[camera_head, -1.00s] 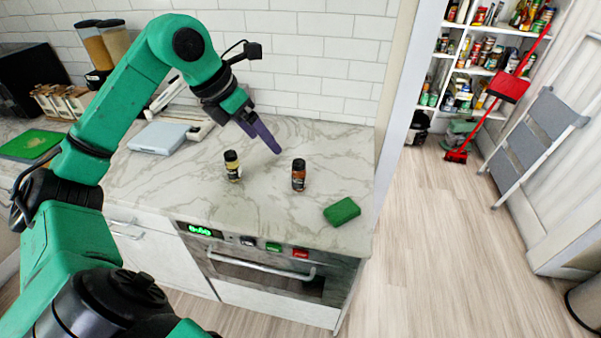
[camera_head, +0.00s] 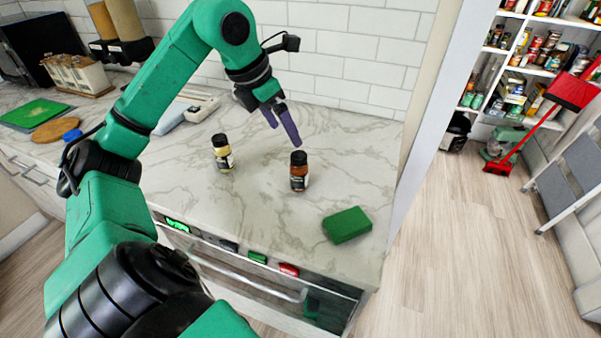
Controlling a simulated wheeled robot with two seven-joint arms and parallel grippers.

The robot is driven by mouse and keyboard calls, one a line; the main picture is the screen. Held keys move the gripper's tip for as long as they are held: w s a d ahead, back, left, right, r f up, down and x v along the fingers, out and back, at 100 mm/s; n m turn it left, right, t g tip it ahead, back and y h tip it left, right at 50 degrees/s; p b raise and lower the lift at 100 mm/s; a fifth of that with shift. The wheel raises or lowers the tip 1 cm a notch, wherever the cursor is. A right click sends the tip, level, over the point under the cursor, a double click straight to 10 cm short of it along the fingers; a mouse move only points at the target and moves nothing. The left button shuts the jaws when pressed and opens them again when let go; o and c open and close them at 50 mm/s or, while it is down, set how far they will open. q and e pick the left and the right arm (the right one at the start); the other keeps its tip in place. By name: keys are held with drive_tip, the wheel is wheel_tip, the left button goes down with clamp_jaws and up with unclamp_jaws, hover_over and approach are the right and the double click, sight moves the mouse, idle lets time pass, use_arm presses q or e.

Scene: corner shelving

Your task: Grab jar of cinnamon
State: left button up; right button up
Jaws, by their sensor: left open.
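Two small jars with black lids stand upright on the marble counter (camera_head: 265,215). One jar (camera_head: 299,172) holds reddish-brown contents and stands to the right; its label is too small to read. The other jar (camera_head: 223,154) holds pale yellowish contents and stands to the left. My left gripper (camera_head: 284,133) has purple fingers that point down, open and empty. It is above and behind the brown jar, a little to its left, and apart from both jars. My right gripper is not in view.
A green sponge-like block (camera_head: 347,225) lies near the counter's right front corner. An oven (camera_head: 250,275) is below the front edge. A tiled wall (camera_head: 350,55) closes the back.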

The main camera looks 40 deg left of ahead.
use_arm(q)
drive_tip(key=p, duration=0.1)
hover_over(303, 165)
drive_tip(key=a, duration=0.2)
drive_tip(key=f, duration=0.5)
drive_tip(key=shift+s+a+f, duration=0.2)
drive_tip(key=shift+s, duration=0.2)
drive_tip(key=p+x, duration=0.3)
drive_tip(key=x, duration=0.5)
drive_tip(key=shift+s, duration=0.15)
drive_tip(key=shift+f, duration=0.15)
clamp_jaws()
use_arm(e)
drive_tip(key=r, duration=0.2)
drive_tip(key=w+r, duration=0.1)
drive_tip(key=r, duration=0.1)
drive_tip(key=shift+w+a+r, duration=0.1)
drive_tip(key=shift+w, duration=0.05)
